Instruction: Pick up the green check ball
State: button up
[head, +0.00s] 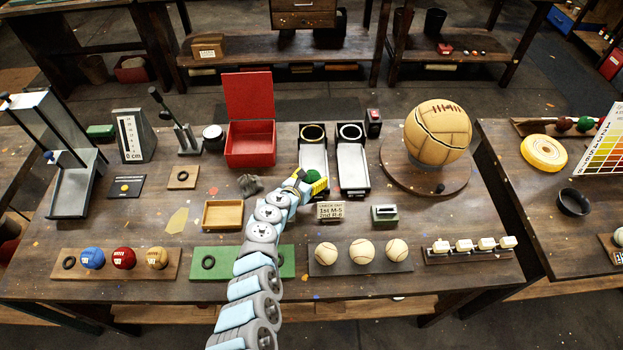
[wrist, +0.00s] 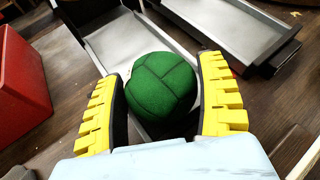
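The green check ball (wrist: 161,92) is round with dark seams. In the wrist view it sits between the two yellow ridged fingers of my gripper (wrist: 165,105), at the near end of a metal tray (wrist: 125,40). A dark gap shows at the left finger, and the right finger is close to the ball's edge; I cannot tell if either touches. The fingers stand wide apart. In the head view the ball (head: 313,177) is partly hidden behind my gripper (head: 316,186), which is at the front of the left tray (head: 313,157).
A second tray (head: 353,165) stands just right. An open red box (head: 250,145) is to the left. A small sign (head: 330,211) stands in front. A large tan ball (head: 438,132) rests on a round base at the right. Three white balls (head: 362,251) sit nearer the front edge.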

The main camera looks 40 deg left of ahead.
aim_at(311, 172)
jog(key=c, duration=0.7)
jog(key=shift+r+p, duration=0.45)
jog(key=shift+r, duration=0.1)
notch_tip(311, 172, up, 3)
jog(key=shift+f+p, duration=0.2)
jog(key=shift+p, duration=0.8)
jog(key=s+r+p, duration=0.1)
jog(key=s+d+r+p, duration=0.1)
jog(key=r+p, duration=0.1)
jog(key=p, duration=0.1)
jog(key=shift+s+d+r, duration=0.3)
jog(key=shift+s+r, duration=0.05)
jog(key=shift+s, duration=0.05)
jog(key=s+d+r+p, duration=0.1)
jog(key=s+d+r, duration=0.4)
jog(key=s, duration=0.4)
jog(key=shift+s+d+r, duration=0.15)
jog(key=shift+s+r, duration=0.05)
jog(key=shift+r, duration=0.05)
